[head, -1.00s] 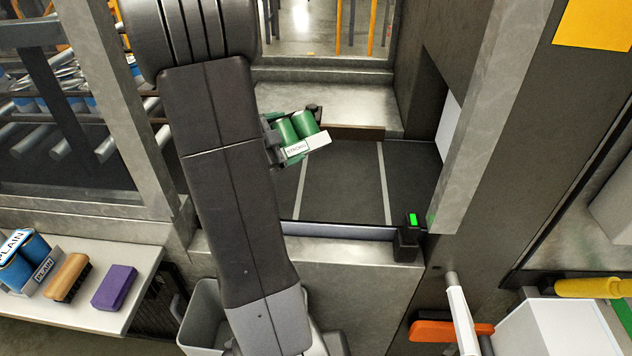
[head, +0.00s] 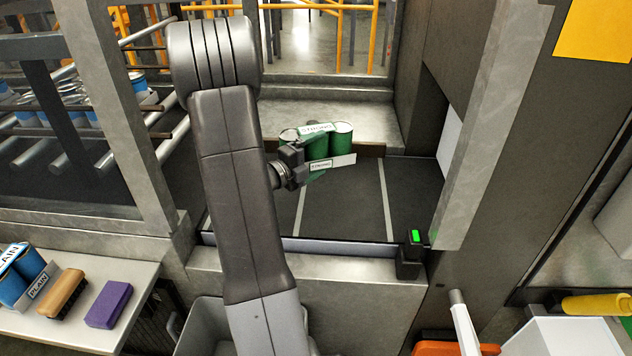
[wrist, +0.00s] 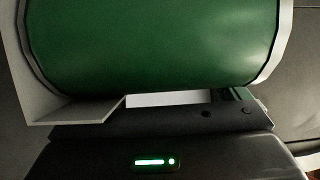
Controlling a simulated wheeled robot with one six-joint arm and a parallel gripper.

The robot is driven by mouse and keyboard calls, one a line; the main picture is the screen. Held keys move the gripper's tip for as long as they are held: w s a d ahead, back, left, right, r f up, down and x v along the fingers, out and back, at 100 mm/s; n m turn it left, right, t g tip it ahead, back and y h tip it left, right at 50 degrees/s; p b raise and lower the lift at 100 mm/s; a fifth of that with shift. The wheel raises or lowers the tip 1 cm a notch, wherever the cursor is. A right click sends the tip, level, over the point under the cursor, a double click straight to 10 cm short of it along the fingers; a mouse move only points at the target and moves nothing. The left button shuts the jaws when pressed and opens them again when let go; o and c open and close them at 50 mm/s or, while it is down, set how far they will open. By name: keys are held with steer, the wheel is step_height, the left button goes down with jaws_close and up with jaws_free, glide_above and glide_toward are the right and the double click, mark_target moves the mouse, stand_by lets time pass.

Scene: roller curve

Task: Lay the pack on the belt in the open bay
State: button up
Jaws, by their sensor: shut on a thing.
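My gripper (head: 297,165) is shut on the pack (head: 342,142), a set of green cans in a white labelled carton. It holds the pack over the dark belt (head: 345,200) in the open bay. The cans look roughly upright and the carton's white edge slopes a little. I cannot tell whether the pack's underside touches the belt. In the wrist view a green can (wrist: 150,45) and the white carton edge fill the upper part, close above the gripper body (wrist: 160,150) with its green light. The fingertips are mostly hidden by the pack.
The belt has pale cross lines. A metal front ledge (head: 330,270) carries a sensor post (head: 411,250) with a green light. A side post (head: 490,130) bounds the bay at right. A shelf at left holds blue cans (head: 18,275), a brush (head: 62,292) and a purple block (head: 108,305).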

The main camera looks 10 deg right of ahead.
steer(key=shift+f+p, duration=0.95)
steer(key=shift+f, duration=3.65)
steer(key=shift+f+b, duration=0.65)
steer(key=shift+b, duration=0.45)
steer(key=o, duration=1.5)
steer(key=shift+o, duration=0.3)
steer(key=shift+r+p, duration=0.65)
steer(key=shift+p, duration=0.4)
steer(key=b+v, duration=0.3)
steer(key=v, duration=0.9)
